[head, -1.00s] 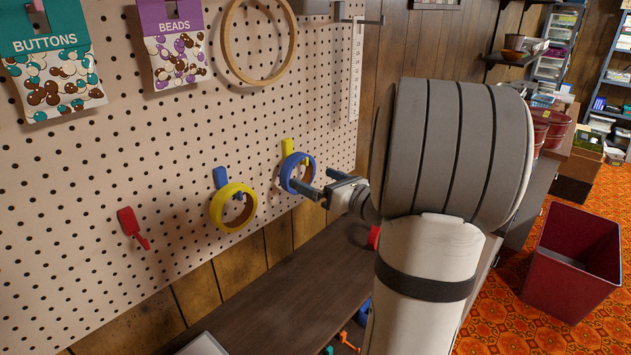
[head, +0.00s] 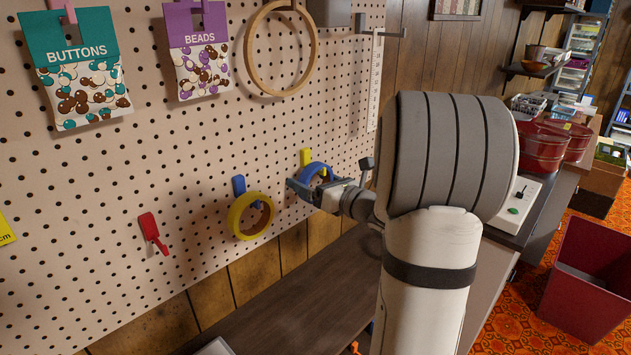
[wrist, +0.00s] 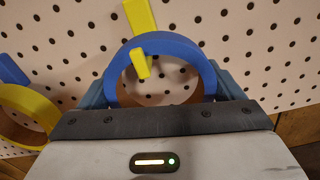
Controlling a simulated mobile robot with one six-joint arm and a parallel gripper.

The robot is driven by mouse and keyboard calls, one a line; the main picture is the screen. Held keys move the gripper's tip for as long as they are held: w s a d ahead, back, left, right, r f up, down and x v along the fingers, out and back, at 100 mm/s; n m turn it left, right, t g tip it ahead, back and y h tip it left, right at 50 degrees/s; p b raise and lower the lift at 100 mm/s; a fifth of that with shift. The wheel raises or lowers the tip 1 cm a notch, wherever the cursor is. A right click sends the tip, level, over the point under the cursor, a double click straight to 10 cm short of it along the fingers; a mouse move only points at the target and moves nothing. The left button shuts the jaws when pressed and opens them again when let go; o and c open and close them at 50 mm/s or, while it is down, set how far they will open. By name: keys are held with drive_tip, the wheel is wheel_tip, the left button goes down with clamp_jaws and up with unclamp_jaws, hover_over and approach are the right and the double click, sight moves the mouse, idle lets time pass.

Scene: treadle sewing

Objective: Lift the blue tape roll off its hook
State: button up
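The blue tape roll (head: 318,170) hangs on a yellow hook (head: 306,157) on the pegboard. In the wrist view the roll (wrist: 178,46) is close in front of my gripper, and the hook's yellow tip (wrist: 140,62) shows inside the ring. My gripper (head: 328,173) is open, with one finger at each side of the roll; the wrist view also shows the gripper (wrist: 166,88) spanning it. Whether the fingers touch the roll I cannot tell. The roll's lower part is hidden behind the gripper body.
A yellow tape roll (head: 236,225) hangs on a blue hook (head: 239,185) just left. A red hook (head: 152,232) further left is empty. Button and bead packets and a wooden hoop (head: 250,58) hang above. A dark bench top (head: 290,315) lies below.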

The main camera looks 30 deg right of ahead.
drive_tip(key=c, duration=0.3)
drive_tip(key=shift+r, duration=0.15)
drive_tip(key=shift+c, duration=0.3)
drive_tip(key=shift+s+r+p, duration=0.15)
drive_tip(key=shift+r+p, duration=0.6)
drive_tip(key=shift+r, duration=0.2)
drive_tip(key=shift+s, duration=0.1)
drive_tip(key=v, duration=0.9)
drive_tip(key=shift+s, duration=0.35)
idle(0.4)
drive_tip(key=shift+d, duration=0.1)
